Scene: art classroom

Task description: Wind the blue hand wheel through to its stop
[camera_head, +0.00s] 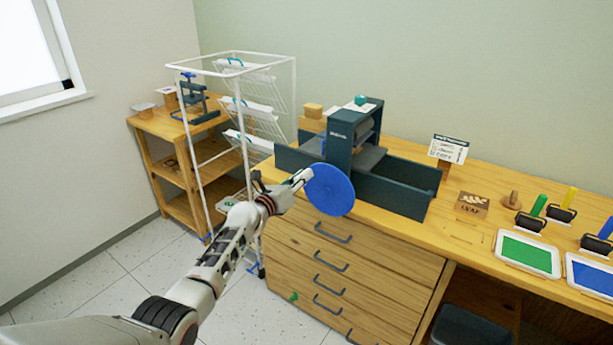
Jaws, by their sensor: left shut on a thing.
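The blue hand wheel (331,191) is a flat blue disc at the front side of the dark press (342,143), which stands on the wooden cabinet. My left arm comes in from the lower left, and my left gripper (301,178) is at the wheel's left edge. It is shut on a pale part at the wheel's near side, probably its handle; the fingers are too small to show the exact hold. The dark bed of the press (396,190) reaches out to the right of its upright frame. My right gripper is out of view.
A white wire drying rack (207,185) stands left of the cabinet, close to my left arm. A wooden shelf (152,152) is behind it. Right of the press are a sign card (449,149), a leaf block (472,205), rollers and a green ink tray (527,253).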

